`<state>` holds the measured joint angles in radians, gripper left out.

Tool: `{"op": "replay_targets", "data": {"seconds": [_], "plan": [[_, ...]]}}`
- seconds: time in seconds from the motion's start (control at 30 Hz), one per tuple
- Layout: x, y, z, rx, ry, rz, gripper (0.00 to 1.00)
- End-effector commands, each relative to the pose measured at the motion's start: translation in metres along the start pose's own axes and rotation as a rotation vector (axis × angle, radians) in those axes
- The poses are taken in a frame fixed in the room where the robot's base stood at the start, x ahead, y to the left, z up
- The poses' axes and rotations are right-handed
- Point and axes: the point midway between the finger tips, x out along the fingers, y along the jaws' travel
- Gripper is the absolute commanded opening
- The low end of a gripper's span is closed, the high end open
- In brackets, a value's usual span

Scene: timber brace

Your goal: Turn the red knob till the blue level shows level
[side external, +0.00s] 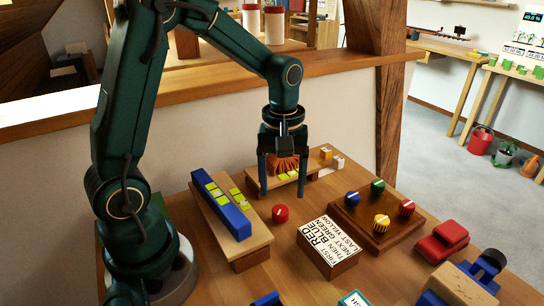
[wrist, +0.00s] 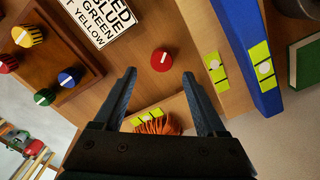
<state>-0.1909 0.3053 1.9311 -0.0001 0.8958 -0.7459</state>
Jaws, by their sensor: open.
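The blue level (side external: 222,203) is a long blue bar with yellow-green vials, lying along a wooden beam left of my gripper. In the wrist view the blue level (wrist: 248,40) shows a pale round spot near the middle of its vial (wrist: 262,65); I cannot tell whether it reads level. A single red knob (side external: 280,213) with a white mark stands on the table beside the beam; it also shows in the wrist view (wrist: 160,60). My gripper (side external: 283,191) is open and empty, pointing down above the table near this knob, its fingers apart from it. The fingertips (wrist: 159,75) show in the wrist view.
A wooden board (side external: 372,236) carries blue, green, yellow and another red knob (side external: 406,207). A lettered block (side external: 328,248) lists a color order. An orange pleated thing (side external: 284,165) and a small vialed strip lie behind my gripper. A red block (side external: 442,242) and blue clamp stand right.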

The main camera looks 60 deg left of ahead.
Motion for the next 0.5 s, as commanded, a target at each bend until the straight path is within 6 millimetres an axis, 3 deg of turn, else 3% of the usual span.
{"op": "replay_targets", "data": {"seconds": [0.3, 0.5], "plan": [[0.037, -0.003, 0.001, -0.004, -0.012, -0.009, 0.73], [0.052, -0.003, 0.001, -0.003, -0.011, -0.006, 0.73]]}}
